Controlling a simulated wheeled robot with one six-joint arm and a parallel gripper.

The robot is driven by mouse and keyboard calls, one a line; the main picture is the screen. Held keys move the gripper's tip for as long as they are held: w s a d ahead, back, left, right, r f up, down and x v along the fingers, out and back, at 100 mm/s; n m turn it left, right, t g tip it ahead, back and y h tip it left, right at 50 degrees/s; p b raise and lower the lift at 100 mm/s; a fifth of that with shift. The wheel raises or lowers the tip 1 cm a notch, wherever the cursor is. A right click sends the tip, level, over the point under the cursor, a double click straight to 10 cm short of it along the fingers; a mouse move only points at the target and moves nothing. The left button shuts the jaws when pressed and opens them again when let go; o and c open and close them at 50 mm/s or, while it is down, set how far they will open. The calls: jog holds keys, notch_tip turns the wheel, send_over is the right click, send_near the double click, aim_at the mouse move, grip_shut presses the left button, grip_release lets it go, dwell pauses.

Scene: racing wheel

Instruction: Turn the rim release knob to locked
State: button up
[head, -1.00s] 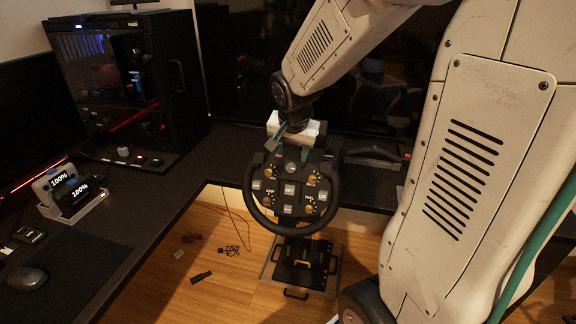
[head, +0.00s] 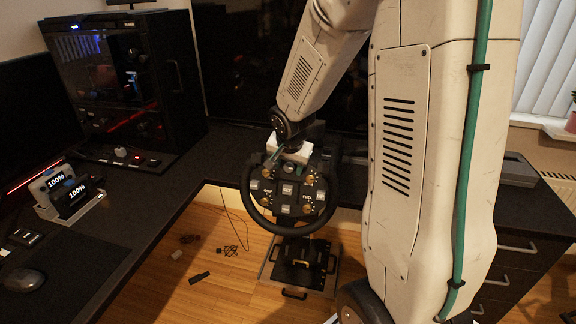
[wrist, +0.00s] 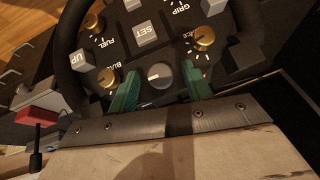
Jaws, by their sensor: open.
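The black racing wheel (head: 249,190) stands at the desk's inner corner in the head view; its button face (wrist: 118,57) fills the top of the wrist view. A round grey knob with a pale pointer line (wrist: 160,75) sits at the near edge of that face. I take it to be the rim release knob, but I read no locked mark. My gripper (wrist: 161,88) is open, its green fingertips on either side of the knob with visible gaps.
The black desk (head: 150,215) runs left and behind. A pedal unit (head: 297,262) stands on the wooden floor below.

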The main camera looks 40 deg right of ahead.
jog(key=c, duration=1)
jog(key=shift+o, duration=0.2)
jog(key=shift+w+a+n+g+h, duration=0.1)
jog(key=shift+n+g+h, duration=0.3)
jog(key=shift+n+g, duration=0.2)
jog(key=shift+w+a+n+g+h, duration=0.1)
jog(key=shift+n+g+h, duration=0.3)
jog(key=shift+n+g, duration=0.2)
jog(key=shift+w+a+n+g+h, duration=0.1)
jog(key=shift+a+n+g+h, duration=0.05)
jog(key=shift+n+g+h, duration=0.9)
jog(key=n+h, duration=0.1)
jog(key=n+g+h, duration=0.1)
jog(key=shift+w+a+f+n+g+h, duration=0.1)
jog(key=shift+a+f+n+g+h, duration=0.05)
jog(key=shift+f+n+g+h, duration=0.15)
jog(key=n+h, duration=0.3)
jog(key=shift+a+f+g+h, duration=0.1)
jog(key=shift+f+g+h, duration=0.05)
jog(key=shift+g+h, duration=0.15)
jog(key=shift+n, duration=0.35)
